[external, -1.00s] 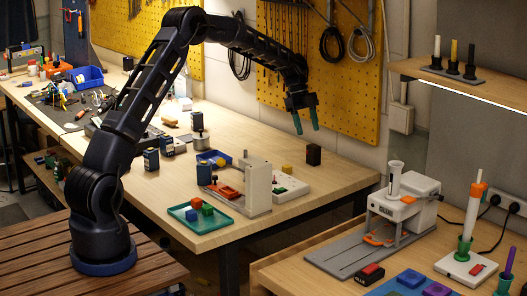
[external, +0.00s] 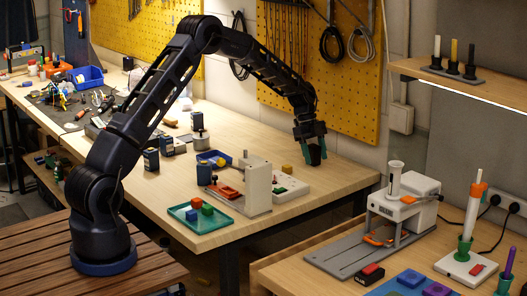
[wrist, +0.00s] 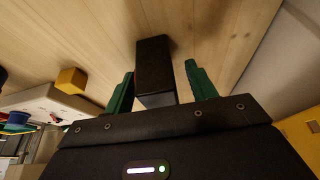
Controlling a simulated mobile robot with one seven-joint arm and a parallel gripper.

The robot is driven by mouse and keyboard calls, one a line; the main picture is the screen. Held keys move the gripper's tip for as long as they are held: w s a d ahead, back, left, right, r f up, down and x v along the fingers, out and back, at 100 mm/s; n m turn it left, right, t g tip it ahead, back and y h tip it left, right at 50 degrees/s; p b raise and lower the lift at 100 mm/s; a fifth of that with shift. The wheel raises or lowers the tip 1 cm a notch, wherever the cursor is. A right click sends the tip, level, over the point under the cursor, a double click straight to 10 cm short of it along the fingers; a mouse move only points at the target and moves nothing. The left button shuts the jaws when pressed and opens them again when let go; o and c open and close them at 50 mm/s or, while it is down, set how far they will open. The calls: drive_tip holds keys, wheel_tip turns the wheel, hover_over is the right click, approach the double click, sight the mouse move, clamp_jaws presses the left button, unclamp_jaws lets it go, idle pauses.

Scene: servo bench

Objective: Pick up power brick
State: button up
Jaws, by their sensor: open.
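The power brick, a small black upright block, stands near the far right end of the wooden bench in the external view (external: 314,157). It also shows in the wrist view (wrist: 154,66), between the two green fingers. My gripper (external: 313,158) is open and lowered at the brick, with its fingers hiding part of it. In the wrist view my gripper (wrist: 160,70) has one finger on each side of the brick. A gap shows on the right side; on the left the finger looks close, and I cannot tell whether it touches.
A yellow block (external: 287,168) and a white device (external: 290,187) lie left of the brick. The yellow pegboard wall (external: 350,85) rises behind. A white upright stand (external: 257,188) and a green tray (external: 200,220) are nearer the front. Bare bench top lies around the brick.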

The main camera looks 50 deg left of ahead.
drive_tip(key=shift+c, duration=0.3)
drive_tip(key=c, duration=1.1)
drive_tip(key=shift+o, duration=0.2)
drive_tip(key=shift+r, duration=0.1)
